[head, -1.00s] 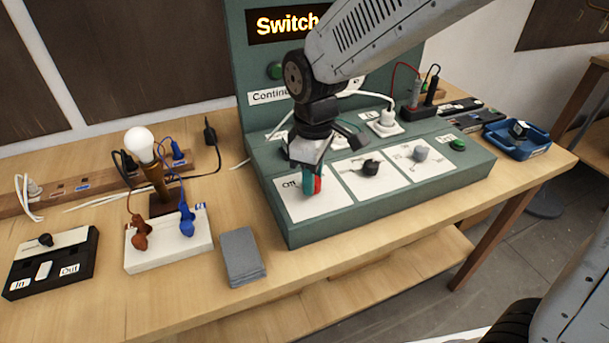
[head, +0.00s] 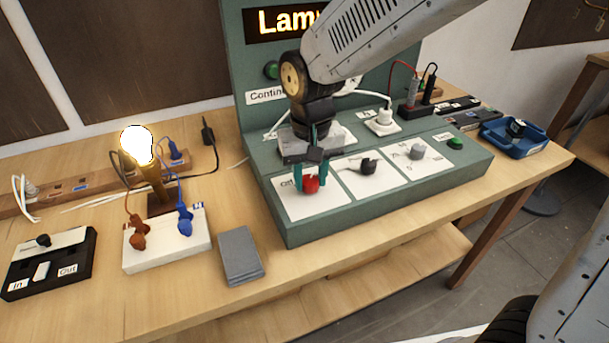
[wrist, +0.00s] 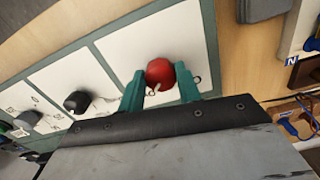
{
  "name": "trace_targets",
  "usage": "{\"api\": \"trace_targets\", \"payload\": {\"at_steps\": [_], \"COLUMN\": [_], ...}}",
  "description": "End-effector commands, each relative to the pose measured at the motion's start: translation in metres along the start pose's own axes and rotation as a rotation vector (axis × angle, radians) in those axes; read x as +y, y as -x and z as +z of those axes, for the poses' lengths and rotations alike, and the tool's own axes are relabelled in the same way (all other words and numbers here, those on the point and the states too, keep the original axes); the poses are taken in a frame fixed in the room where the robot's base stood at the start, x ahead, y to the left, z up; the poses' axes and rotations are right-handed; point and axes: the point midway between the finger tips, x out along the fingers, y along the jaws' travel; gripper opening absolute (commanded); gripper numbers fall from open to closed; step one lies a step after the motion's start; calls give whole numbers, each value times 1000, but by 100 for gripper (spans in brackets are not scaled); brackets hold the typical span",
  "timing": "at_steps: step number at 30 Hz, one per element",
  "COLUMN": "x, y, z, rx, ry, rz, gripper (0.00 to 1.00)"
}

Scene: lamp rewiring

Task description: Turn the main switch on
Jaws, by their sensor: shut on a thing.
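The main switch is a red knob (head: 311,184) on a white plate (head: 291,207) at the left end of the green panel's sloped face. It also shows in the wrist view as a red knob (wrist: 160,72). My gripper (head: 311,180) is over this plate with its two teal fingers on either side of the knob, shut on it. In the wrist view the gripper (wrist: 160,90) holds the knob between its fingertips. The lamp bulb (head: 137,144) on its wooden stand glows bright. The display (head: 287,20) reads "Lam", the rest hidden by my arm.
Black knob (head: 368,166) and grey knob (head: 417,152) sit right of the switch on the panel. A grey block (head: 240,255), white terminal box (head: 170,245) and black box (head: 50,262) lie to the left. A blue tray (head: 516,138) stands at right.

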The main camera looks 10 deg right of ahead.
Motion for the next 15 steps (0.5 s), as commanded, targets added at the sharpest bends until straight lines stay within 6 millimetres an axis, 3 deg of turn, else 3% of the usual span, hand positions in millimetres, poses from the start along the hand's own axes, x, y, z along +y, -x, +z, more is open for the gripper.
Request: {"api": "trace_targets", "payload": {"at_steps": [15], "x": [0], "y": [1], "z": [-1], "rx": [3], "ry": [-362], "rz": [-3], "gripper": [11]}}
